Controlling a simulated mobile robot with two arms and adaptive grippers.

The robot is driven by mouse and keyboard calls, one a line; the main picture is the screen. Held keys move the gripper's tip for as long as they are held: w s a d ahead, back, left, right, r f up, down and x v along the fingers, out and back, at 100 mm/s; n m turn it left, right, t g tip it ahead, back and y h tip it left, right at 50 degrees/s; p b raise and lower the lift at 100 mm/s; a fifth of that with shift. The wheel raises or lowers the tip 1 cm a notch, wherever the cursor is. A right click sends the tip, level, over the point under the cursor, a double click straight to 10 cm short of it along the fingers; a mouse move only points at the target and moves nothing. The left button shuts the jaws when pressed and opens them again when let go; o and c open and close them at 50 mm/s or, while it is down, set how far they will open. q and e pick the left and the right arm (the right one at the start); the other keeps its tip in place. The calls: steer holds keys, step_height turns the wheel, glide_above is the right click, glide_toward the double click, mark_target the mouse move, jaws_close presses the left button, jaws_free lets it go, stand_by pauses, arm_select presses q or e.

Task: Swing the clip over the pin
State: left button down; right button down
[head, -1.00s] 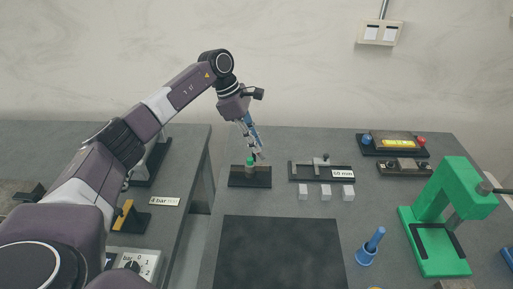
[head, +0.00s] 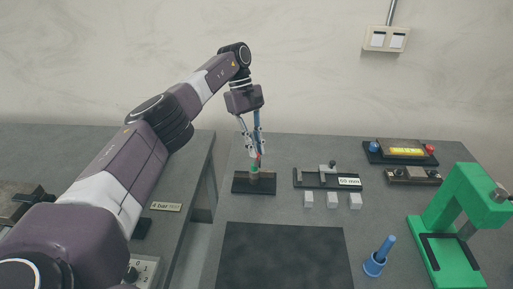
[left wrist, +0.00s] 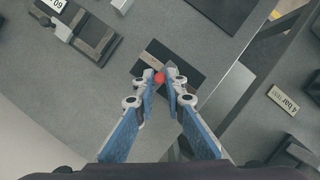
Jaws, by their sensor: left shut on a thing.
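A small black base plate (head: 265,188) stands near the back of the bench, with a short upright post carrying a green part (head: 254,169). In the left wrist view the dark plate (left wrist: 182,62) lies beyond the fingertips. My left gripper (head: 258,157) points down over the plate, its fingers close together. In the left wrist view the fingertips (left wrist: 160,79) are shut on a small red knob (left wrist: 159,77), which I take to be part of the clip. The pin and the rest of the clip are too small or hidden to tell apart. My right gripper is not in view.
A dark mat (head: 285,255) lies in front. A blue holder (head: 375,262) and a green press (head: 455,205) stand to the right.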

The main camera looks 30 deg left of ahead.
arm_select(q)
steer(key=shift+w+a+r+m, duration=0.1)
steer(key=shift+m, duration=0.2)
steer(key=c, duration=2)
jaws_free()
step_height(320, 180, up, 10)
steer(key=shift+f, duration=0.1)
